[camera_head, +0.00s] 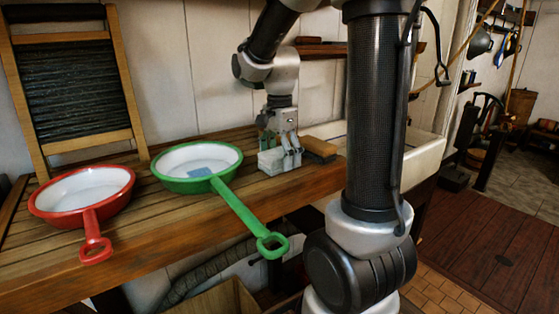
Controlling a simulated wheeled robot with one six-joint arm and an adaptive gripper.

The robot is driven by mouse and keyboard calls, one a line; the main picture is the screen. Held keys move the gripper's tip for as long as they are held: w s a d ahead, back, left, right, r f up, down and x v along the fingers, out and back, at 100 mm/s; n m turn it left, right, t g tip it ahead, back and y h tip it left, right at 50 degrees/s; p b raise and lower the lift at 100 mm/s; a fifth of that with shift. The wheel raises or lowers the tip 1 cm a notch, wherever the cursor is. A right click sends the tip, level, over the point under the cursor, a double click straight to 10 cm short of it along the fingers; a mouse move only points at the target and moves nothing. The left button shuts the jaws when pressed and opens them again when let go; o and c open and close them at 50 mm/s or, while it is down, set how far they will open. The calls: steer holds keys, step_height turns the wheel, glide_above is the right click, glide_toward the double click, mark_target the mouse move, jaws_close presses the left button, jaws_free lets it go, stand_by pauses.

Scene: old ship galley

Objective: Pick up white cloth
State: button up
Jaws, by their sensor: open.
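A pale, white block-shaped thing (269,163), which looks like the folded white cloth, sits on the wooden counter near the middle of the view. My gripper (281,153) points down right over it, with its fingers low at the counter. The fingers are open. They partly hide the white thing, and I cannot tell whether they touch it.
A green pan (170,163) with a bluish piece (200,172) inside stands left of my gripper, its handle over the counter's front edge. A red pan (70,208) is farther left. A brown block (319,149) and a white sink (424,158) are right. A washboard (75,90) leans behind.

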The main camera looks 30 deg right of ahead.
mark_target(280, 152)
steer(key=c, duration=1.1)
steer(key=shift+r, duration=0.1)
step_height(280, 152, up, 10)
steer(key=shift+f, duration=0.1)
steer(key=o, duration=0.5)
steer(key=c, duration=0.4)
steer(key=shift+d, duration=0.1)
